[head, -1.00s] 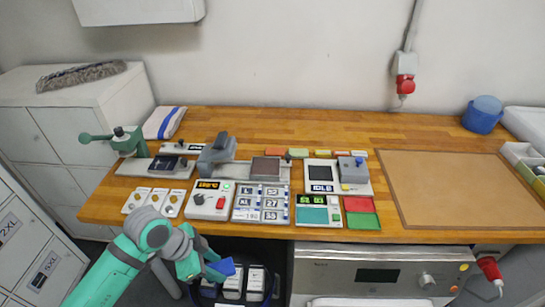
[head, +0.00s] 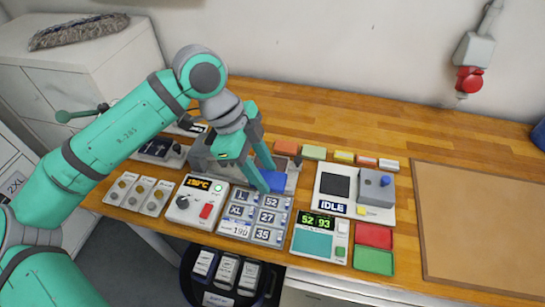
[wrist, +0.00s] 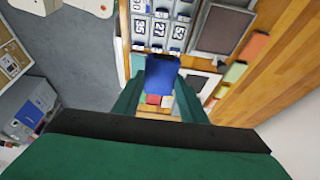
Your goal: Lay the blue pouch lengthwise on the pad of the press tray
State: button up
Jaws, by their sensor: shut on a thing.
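The blue pouch (head: 272,183) is held between the fingers of my gripper (head: 266,179). In the wrist view the pouch (wrist: 162,72) sticks out past the fingertips, over the worktop. The press (head: 203,152) is grey, and its tray carries a dark brown pad (wrist: 222,30). In the head view my fingers and the pouch hide much of the tray and pad. The pouch appears above the tray's front area, near the keypad; its exact height cannot be told. In the wrist view the pad is to the right of the pouch, clear of it.
The size keypad (head: 255,215) and a temperature controller (head: 200,200) stand in front of the press. A unit reading IDLE (head: 333,209) is to the right. Several coloured blocks (head: 315,152) lie behind. A brown mat (head: 480,220) at right is bare.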

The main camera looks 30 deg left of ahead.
jog(key=w+a+f, duration=0.2)
jog(key=w, duration=0.1)
jog(key=w+a+f, duration=0.2)
jog(key=w+f, duration=0.1)
jog(key=w, duration=0.1)
jog(key=w+a+f, duration=0.2)
jog(key=w+f, duration=0.1)
jog(key=shift+w+f, duration=0.15)
jog(key=shift+w, duration=0.25)
jog(key=shift+w+a+f, duration=0.25)
jog(key=shift+w+f, duration=0.15)
jog(key=shift+f, duration=0.25)
notch_tip(320, 180, down, 3)
jog(key=shift+w+a+f, duration=0.1)
jog(key=shift+f, duration=0.05)
jog(key=o, duration=0.8)
jog(key=shift+o, duration=0.2)
